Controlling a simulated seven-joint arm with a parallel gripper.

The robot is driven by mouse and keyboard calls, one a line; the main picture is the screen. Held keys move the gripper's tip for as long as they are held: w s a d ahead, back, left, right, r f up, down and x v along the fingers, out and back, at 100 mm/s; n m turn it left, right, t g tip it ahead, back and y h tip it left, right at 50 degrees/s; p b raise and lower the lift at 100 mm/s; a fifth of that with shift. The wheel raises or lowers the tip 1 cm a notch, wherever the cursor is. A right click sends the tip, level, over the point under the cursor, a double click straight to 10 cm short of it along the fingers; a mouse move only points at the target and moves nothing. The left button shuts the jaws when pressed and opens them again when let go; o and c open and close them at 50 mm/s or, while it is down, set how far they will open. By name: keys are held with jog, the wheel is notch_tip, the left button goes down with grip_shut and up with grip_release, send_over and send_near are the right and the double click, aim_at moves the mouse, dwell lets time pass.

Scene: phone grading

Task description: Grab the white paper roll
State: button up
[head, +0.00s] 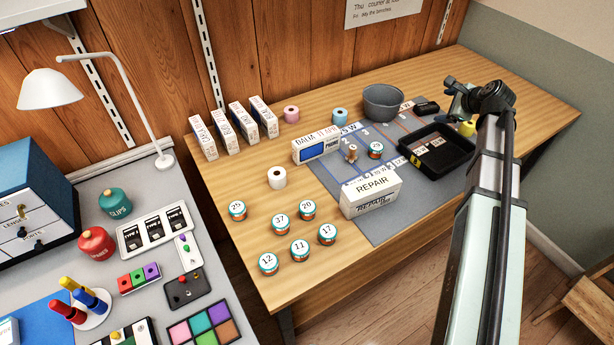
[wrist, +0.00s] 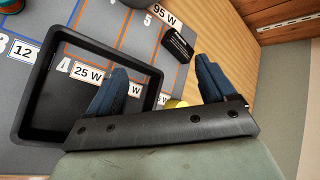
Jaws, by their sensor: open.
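The white paper roll (head: 277,177) stands upright on the wooden table in the head view, left of the grey mat and the REPAIR box. Its dark centre hole faces up. It does not show in the wrist view. My gripper (head: 462,92) is at the far right of the table in the head view, well apart from the roll and partly hidden by my arm. In the wrist view my gripper (wrist: 160,88) has its two blue fingers spread wide with nothing between them, over the area by the black tray.
A pink roll (head: 291,114) and a blue roll (head: 340,116) stand farther back. Several numbered tins (head: 300,250) stand in front of the white roll. The REPAIR box (head: 371,193), grey bowl (head: 383,102) and black tray (head: 437,150) lie between it and my gripper.

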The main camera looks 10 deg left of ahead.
jog(key=s+a+n+g+y, duration=0.1)
jog(key=s+a+g, duration=0.25)
jog(key=a, duration=0.95)
jog(key=n+g+h, duration=0.1)
jog(key=n+g, duration=0.1)
jog(key=g, duration=0.4)
send_near(277, 173)
jog(key=shift+g, duration=0.25)
jog(key=x, duration=0.3)
jog(key=a+x, duration=0.1)
jog(key=x, duration=0.1)
jog(key=shift+w+r, duration=0.1)
jog(key=shift+w, duration=0.25)
jog(key=shift+s+f, duration=0.15)
jog(key=shift+f, duration=0.5)
jog(key=shift+d+x, duration=0.15)
jog(key=shift+x, duration=0.85)
jog(key=shift+d+x, duration=0.15)
jog(key=shift+x, duration=0.85)
jog(key=shift+s+f, duration=0.1)
jog(key=shift+f, duration=0.05)
jog(key=shift+c, duration=0.4)
jog(key=c, duration=1)
